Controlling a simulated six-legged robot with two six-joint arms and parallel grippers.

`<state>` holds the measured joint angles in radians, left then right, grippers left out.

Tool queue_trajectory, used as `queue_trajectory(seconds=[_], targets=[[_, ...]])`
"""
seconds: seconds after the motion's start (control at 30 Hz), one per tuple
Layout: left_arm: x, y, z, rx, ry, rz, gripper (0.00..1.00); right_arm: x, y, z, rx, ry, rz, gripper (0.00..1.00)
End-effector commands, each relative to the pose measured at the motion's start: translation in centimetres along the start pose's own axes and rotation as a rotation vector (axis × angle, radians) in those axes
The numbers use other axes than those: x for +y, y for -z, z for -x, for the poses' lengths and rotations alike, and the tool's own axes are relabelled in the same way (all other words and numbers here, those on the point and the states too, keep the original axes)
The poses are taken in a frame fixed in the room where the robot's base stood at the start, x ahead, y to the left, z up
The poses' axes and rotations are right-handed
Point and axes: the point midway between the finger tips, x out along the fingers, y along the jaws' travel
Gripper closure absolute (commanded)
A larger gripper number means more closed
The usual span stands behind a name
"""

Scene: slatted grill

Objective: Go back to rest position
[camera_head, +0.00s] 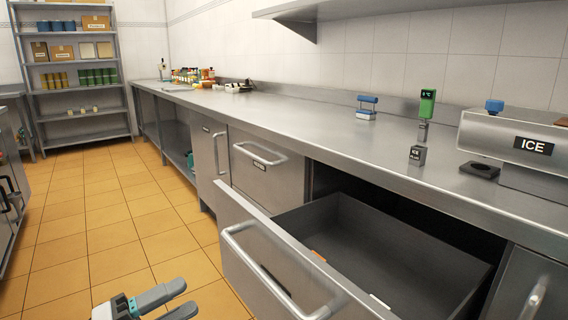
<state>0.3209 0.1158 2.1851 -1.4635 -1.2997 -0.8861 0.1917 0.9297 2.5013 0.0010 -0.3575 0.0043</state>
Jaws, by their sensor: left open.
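My left gripper (188,296) is at the bottom of the view, left of the middle, with its two grey fingers apart and nothing between them. It is over the tiled floor, left of the open drawer's front and apart from its handle in the picture. My right gripper is not in view.
A steel drawer (385,240) is pulled out under the counter (330,125), with its bar handle (270,280) facing the aisle. An ICE unit (520,145) stands on the counter at right. Shelving (84,90) stands at the back left. The orange floor (95,235) is clear.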

Motion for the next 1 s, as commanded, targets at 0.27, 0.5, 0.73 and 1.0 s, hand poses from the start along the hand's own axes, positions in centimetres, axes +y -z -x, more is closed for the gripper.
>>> queue_trajectory(seconds=[0.27,0.5,0.73,1.0], targets=[[-2.6,0.6,-3.1,0.028,-0.021,0.149,0.54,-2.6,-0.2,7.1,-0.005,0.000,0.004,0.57],[-2.7,0.1,-7.0,-0.129,-0.092,0.520,0.54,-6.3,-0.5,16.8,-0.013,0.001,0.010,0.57],[3.6,2.1,-6.8,-0.505,-0.305,1.090,0.54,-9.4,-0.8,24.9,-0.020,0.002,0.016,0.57],[12.6,10.7,1.7,-1.200,-0.581,1.756,0.54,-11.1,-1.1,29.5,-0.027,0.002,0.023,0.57]])
